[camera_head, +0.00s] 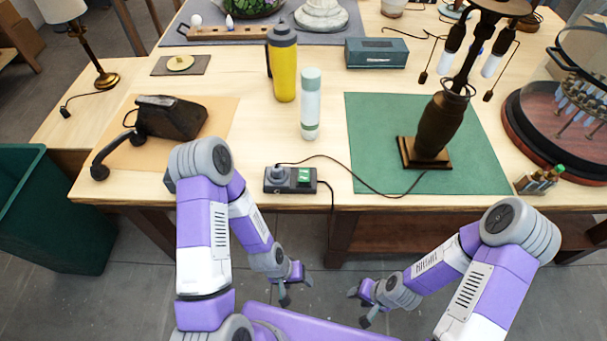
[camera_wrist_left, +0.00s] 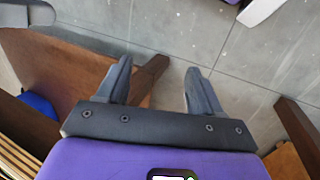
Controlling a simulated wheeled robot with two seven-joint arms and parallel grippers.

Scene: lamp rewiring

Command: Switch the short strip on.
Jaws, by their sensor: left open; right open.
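The short strip (camera_head: 290,187) is a small dark power strip lying near the front edge of the table in the head view. A round grey plug sits in its left part, and a green switch (camera_head: 304,176) shows on its right part. A dark cord runs from the plug to the lamp (camera_head: 436,125) on the green mat. My left gripper (camera_head: 297,285) is open and empty, below and in front of the table edge. It also shows open over the floor in the left wrist view (camera_wrist_left: 157,85). My right gripper (camera_head: 358,306) is open and empty, low in front of the table.
A white-green bottle (camera_head: 310,105) and a yellow bottle (camera_head: 283,65) stand behind the strip. An old dark device (camera_head: 172,117) lies on a tan mat (camera_head: 218,119) to the left. The green mat (camera_head: 372,115) lies right of the strip. The table front beside the strip is mostly clear.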

